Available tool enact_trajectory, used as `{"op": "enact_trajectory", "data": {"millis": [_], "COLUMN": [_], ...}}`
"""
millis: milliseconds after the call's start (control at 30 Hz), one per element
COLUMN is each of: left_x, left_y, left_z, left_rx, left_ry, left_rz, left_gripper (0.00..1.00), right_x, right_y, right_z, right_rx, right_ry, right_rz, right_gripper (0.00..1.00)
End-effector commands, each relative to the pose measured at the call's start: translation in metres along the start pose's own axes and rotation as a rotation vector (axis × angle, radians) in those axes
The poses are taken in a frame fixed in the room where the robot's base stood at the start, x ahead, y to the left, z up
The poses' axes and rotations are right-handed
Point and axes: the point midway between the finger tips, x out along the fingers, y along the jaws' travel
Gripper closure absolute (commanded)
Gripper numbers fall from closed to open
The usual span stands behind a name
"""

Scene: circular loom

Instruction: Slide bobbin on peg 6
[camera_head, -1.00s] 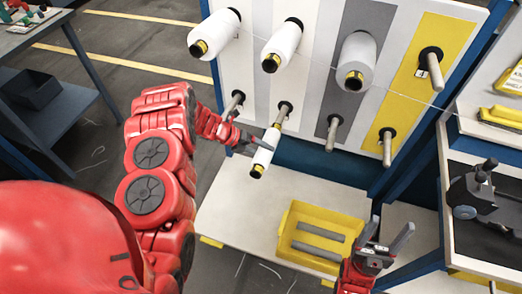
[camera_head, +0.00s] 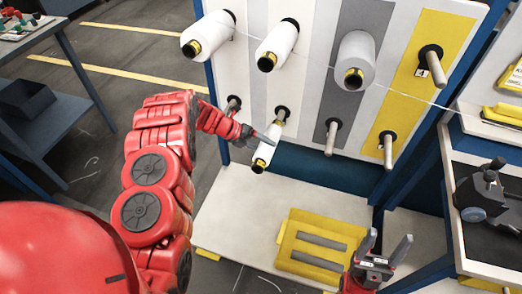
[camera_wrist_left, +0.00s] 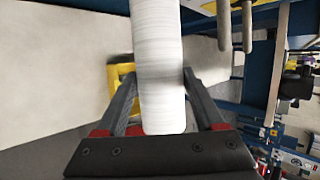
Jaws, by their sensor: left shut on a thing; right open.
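My left gripper (camera_head: 263,143) is shut on a white bobbin (camera_head: 266,152) with yellow and black ends. In the left wrist view the bobbin (camera_wrist_left: 160,70) stands between the two fingers. In the head view the bobbin tilts down toward me, its far end at the second lower-row peg (camera_head: 283,112). I take this as peg 6; no number shows there. The far end overlaps the peg in the picture; I cannot tell whether it is around the peg or just before it. My right gripper (camera_head: 386,246) is open and empty at the lower right.
Bobbins fill three upper pegs: left (camera_head: 208,36), middle (camera_head: 277,45) and grey-stripe (camera_head: 355,60). The upper yellow-stripe peg (camera_head: 432,65) is bare, as are the lower pegs beside the held bobbin (camera_head: 332,138). A thread crosses the board.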

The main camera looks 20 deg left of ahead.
Motion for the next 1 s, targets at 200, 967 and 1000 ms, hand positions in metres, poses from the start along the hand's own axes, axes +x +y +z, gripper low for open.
{"op": "enact_trajectory", "data": {"millis": [200,967,1000], "left_x": [0.001,0.009,0.010], "left_y": [-0.001,0.002,0.001], "left_z": [0.003,0.018,0.020], "left_rx": [-0.001,0.001,0.001], "left_ry": [0.000,-0.001,-0.001], "left_rz": [0.000,-0.002,-0.002], "left_gripper": [1.00,1.00,1.00], "right_x": [-0.003,-0.026,-0.028], "right_y": [0.000,-0.001,-0.001], "right_z": [0.001,0.004,0.005], "right_rx": [0.000,0.000,0.000], "right_ry": [0.000,0.000,0.000], "right_rz": [0.000,0.000,0.000], "right_gripper": [0.35,0.35,0.35]}}
